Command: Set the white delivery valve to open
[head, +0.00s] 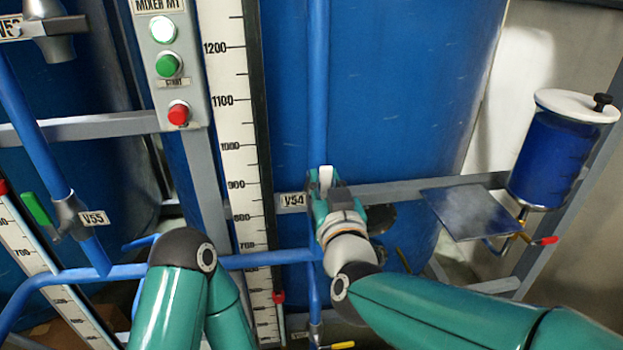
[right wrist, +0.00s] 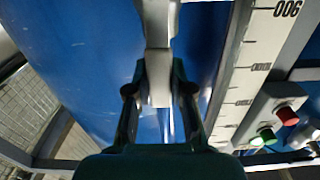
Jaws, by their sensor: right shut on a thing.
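The white delivery valve handle (head: 326,177) is in the middle of the head view, on the upright blue pipe beside the V54 label (head: 292,200). My right gripper (head: 326,187) is shut on it. In the right wrist view the pale handle (right wrist: 158,82) runs between the two fingers of my right gripper (right wrist: 160,88). The gripper and wrist hide most of the valve body in the head view. The visible end of the handle looks roughly in line with the pipe, but its exact angle is hard to tell. My left gripper is not in view.
A level scale (head: 232,140) and the mixer panel (head: 176,75) stand left of the valve. Valve V55 with a green handle (head: 37,209) is at the far left. A blue vessel (head: 551,158) and a flat plate (head: 470,213) are at right. A grey rail (head: 420,190) passes behind my gripper.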

